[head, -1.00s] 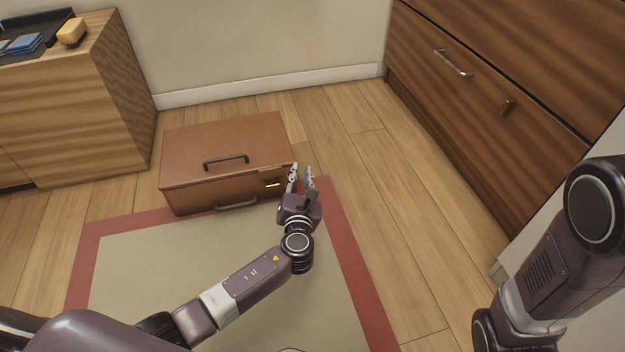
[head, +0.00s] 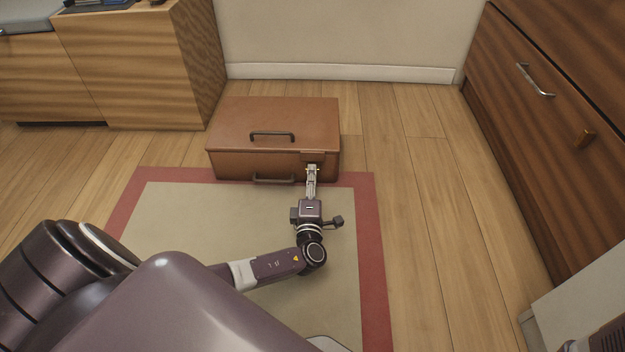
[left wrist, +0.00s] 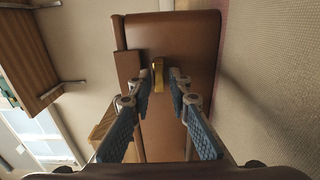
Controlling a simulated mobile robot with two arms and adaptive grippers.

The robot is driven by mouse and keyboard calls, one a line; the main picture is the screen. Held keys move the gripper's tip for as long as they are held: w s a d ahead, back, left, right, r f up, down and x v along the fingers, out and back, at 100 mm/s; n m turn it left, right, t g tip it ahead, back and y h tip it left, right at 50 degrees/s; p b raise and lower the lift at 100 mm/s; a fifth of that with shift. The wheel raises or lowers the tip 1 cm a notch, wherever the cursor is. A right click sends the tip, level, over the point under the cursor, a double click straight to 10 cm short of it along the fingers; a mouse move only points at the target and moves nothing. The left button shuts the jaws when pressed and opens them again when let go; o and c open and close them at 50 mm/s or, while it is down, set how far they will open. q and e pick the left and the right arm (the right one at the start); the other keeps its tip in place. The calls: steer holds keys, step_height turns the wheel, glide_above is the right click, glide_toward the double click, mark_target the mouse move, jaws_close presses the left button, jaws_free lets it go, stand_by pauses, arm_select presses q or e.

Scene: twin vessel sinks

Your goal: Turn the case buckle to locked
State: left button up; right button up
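The brown case (head: 235,140) lies on the floor at the back edge of the mat, with a dark handle on its lid and another on its front. Its brass buckle (left wrist: 158,75) shows in the left wrist view as a small upright bar on the brown face. My left gripper (head: 312,169) is at the right part of the case front and mostly covers the buckle in the head view. In the left wrist view its two blue-padded fingers (left wrist: 155,84) are apart, with the buckle between and just beyond their tips. Contact cannot be told. My right gripper is out of view.
A beige mat with a red border (head: 368,250) lies in front of the case. A wooden cabinet (head: 140,70) stands at the back left, and a dark wooden drawer unit (head: 530,130) at the right. The floor between case and drawers is clear.

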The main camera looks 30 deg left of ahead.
arm_select(q)
steer(key=shift+w+a+r, duration=0.1)
steer(key=shift+w, duration=0.15)
jaws_close()
